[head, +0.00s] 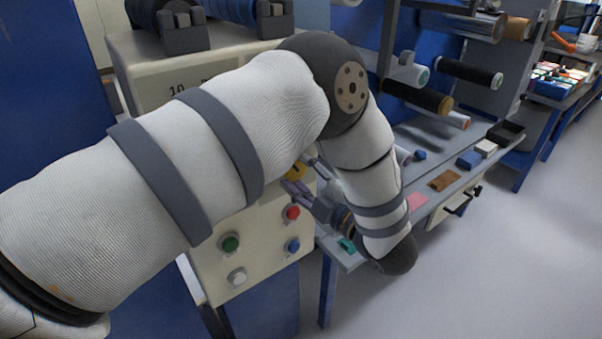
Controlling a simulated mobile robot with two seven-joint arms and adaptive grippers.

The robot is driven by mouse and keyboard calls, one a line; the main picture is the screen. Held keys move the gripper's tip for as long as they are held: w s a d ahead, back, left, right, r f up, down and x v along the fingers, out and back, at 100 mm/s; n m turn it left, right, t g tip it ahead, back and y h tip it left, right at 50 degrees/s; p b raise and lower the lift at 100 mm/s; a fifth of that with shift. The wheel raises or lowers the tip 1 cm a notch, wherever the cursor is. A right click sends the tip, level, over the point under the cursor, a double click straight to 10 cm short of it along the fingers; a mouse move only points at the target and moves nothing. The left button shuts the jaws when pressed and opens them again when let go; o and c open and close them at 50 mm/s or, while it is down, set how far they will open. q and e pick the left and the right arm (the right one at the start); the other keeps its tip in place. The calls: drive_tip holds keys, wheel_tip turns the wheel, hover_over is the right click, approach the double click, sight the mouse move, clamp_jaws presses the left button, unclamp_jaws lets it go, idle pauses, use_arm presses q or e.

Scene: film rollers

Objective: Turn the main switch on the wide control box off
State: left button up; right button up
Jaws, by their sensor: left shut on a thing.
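The wide control box (258,262) is the cream panel at the lower middle, with green, red, blue and white buttons on its front. My left arm comes in from the left and covers much of the box's upper part. My left gripper (297,179) is at the box's upper right, above the red button. It is shut on the main switch, of which only a yellow part (296,171) shows between and behind the fingers. The switch's handle and its angle are hidden. My right gripper is not in view.
The red button (292,212), blue button (293,245) and green button (230,243) lie close below my arm. A grey shelf (425,193) with small blocks and rollers stands to the right. The floor at the lower right is clear.

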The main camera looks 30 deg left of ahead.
use_arm(q)
drive_tip(key=shift+n, duration=0.4)
drive_tip(key=o, duration=1.1)
drive_tip(key=shift+a, duration=0.1)
drive_tip(key=shift+o, duration=0.2)
drive_tip(key=v, duration=1.2)
drive_tip(key=shift+w, duration=0.1)
